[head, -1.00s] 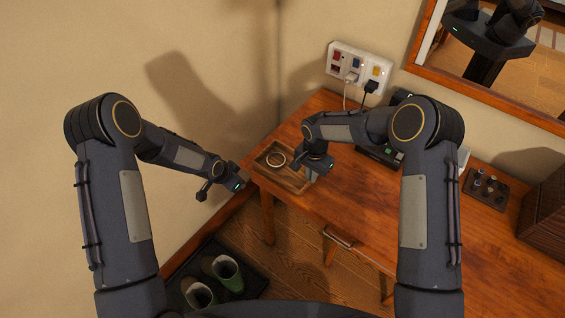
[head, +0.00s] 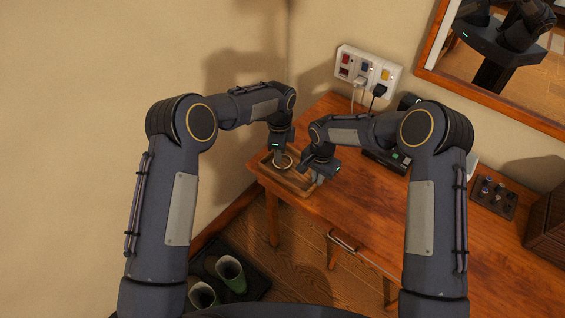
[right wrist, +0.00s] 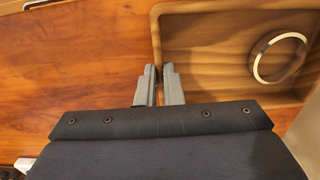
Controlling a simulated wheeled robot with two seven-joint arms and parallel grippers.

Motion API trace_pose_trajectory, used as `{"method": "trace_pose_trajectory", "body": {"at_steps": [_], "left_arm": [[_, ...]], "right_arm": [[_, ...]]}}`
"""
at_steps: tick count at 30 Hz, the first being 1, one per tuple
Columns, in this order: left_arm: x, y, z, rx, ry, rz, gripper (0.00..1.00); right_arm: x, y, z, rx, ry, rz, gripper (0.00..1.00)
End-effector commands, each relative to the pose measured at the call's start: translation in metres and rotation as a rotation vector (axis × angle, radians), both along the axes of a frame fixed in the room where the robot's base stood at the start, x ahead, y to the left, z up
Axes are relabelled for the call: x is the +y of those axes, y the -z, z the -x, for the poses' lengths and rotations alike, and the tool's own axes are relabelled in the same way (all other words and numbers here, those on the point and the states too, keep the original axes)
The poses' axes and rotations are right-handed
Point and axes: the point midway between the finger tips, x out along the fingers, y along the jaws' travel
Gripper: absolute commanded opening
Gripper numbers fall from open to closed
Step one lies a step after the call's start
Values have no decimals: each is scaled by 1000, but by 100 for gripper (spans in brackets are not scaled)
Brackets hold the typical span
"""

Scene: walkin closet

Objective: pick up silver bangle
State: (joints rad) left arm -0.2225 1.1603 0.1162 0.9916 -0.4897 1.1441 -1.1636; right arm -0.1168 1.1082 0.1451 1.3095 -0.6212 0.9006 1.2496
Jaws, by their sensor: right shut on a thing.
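The silver bangle (head: 290,166) lies flat in a shallow wooden tray (head: 281,180) at the left end of the desk. In the right wrist view the bangle (right wrist: 255,66) shows whole, at the tray's far right. My right gripper (right wrist: 161,72) is shut on the tray's side wall, to the left of the bangle and apart from it. It also shows in the head view (head: 317,181). My left gripper (head: 281,158) points down over the tray at the bangle and partly hides it. Its finger gap is too small to make out.
A power strip (head: 368,74) with plugs hangs on the wall behind the desk (head: 395,205). A dark device (head: 386,160) and a small organiser (head: 493,196) stand to the right. Green boots (head: 231,272) stand on the floor below.

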Motion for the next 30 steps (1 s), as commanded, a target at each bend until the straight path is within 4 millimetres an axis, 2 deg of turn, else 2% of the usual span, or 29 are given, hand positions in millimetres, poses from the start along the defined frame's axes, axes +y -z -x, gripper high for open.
{"method": "trace_pose_trajectory", "body": {"at_steps": [3,8,15,18,26,30], "left_arm": [[1,16,0,1,-2,-1,30],[0,26,0,0,-2,-1,30],[-4,61,-1,2,-3,0,30],[-4,70,-2,0,-3,0,30],[-4,73,-2,-2,-3,0,30],[-4,73,-2,-2,-3,0,14]], "right_arm": [[0,0,0,-1,0,-1,0],[0,0,0,-1,0,-1,0],[0,0,0,-1,0,-1,0],[0,0,0,-1,0,-1,0],[0,0,0,-1,0,-1,0],[0,0,0,-1,0,-1,0]]}}
